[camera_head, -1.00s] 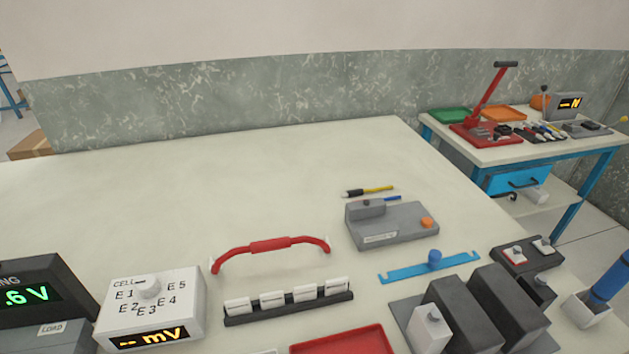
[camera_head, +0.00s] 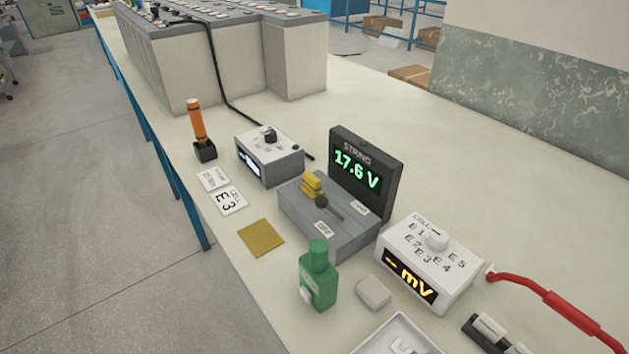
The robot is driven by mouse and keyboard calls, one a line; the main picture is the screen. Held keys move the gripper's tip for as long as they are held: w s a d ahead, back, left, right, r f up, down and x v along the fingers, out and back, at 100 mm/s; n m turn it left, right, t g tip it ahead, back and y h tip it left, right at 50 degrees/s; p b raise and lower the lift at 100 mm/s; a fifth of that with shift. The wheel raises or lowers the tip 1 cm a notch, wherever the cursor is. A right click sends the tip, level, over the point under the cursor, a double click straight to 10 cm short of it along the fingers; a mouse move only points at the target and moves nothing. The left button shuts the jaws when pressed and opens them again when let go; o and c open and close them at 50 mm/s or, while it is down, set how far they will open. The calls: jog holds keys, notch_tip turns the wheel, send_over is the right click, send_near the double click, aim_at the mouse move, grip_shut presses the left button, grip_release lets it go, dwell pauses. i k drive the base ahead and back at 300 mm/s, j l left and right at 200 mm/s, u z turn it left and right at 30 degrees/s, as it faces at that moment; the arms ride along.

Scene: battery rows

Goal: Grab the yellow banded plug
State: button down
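I cannot make out a plug with a yellow band for certain in the head view. A yellow block-like piece (camera_head: 312,186) sits on top of the grey switch box (camera_head: 335,228), beside a dark round-ended lever (camera_head: 323,202). Whether this piece is the plug, I cannot tell. My gripper is not in view.
On the bench are a "17.6 V" display (camera_head: 360,177), a "-- mV" selector box (camera_head: 428,262), a green bottle (camera_head: 318,277), an orange-handled tool (camera_head: 197,122) and a white meter (camera_head: 270,157). Grey battery blocks (camera_head: 294,60) stand behind. The bench is clear at right of the display.

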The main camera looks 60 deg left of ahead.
aim_at(312, 187)
jog(key=u, duration=1.6)
jog(key=i+j, duration=0.2)
jog(key=j, duration=0.15)
jog(key=i+j, duration=0.15)
jog(key=j, duration=0.2)
jog(key=i+j, duration=0.2)
jog(key=j, duration=0.15)
jog(key=i+j+z, duration=0.1)
jog(key=j, duration=0.2)
jog(key=i+j, duration=0.25)
jog(key=j, duration=0.15)
jog(key=i+j, duration=0.15)
jog(key=j, duration=0.2)
jog(key=i+j, duration=0.15)
jog(key=j, duration=0.2)
jog(key=i+z, duration=0.05)
